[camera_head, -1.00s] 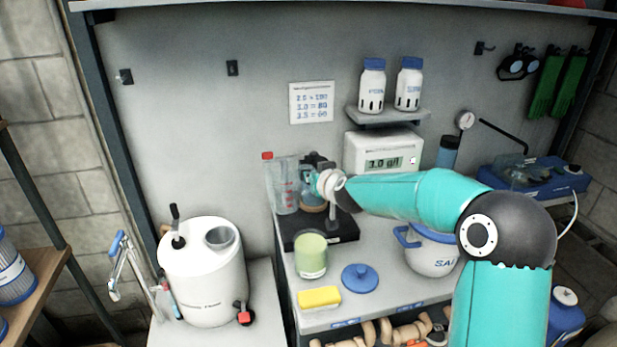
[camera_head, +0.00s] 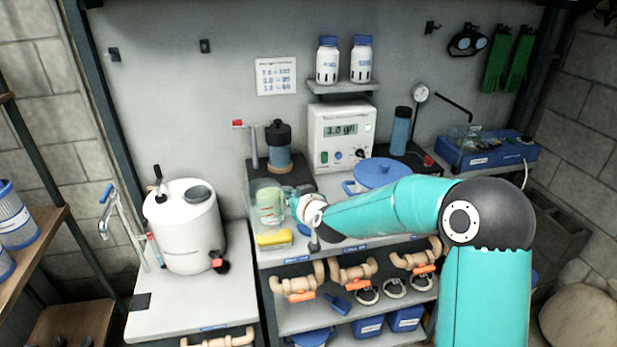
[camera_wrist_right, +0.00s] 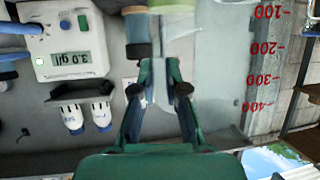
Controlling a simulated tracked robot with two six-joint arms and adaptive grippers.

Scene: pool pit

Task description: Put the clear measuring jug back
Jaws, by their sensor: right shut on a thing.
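The clear measuring jug (camera_head: 270,191) is hard to make out in the head view, where it overlaps the green-filled container on the bench. In the right wrist view the jug (camera_wrist_right: 230,85) fills the right side, with red graduation marks up to 400 at its edge. My right gripper (camera_head: 301,207) is beside the jug, on its right in the head view. In the right wrist view its fingers (camera_wrist_right: 160,88) are shut on a pale part of the jug, seemingly its handle. I cannot tell whether the jug's base touches anything. My left gripper is not in view.
A yellow sponge (camera_head: 273,239) lies at the front bench edge. A dark-topped blue vessel (camera_head: 278,147) and a white meter (camera_head: 341,135) stand behind. A white canister (camera_head: 185,230) stands left, with free counter (camera_head: 185,300) before it. My arm hides part of the bench.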

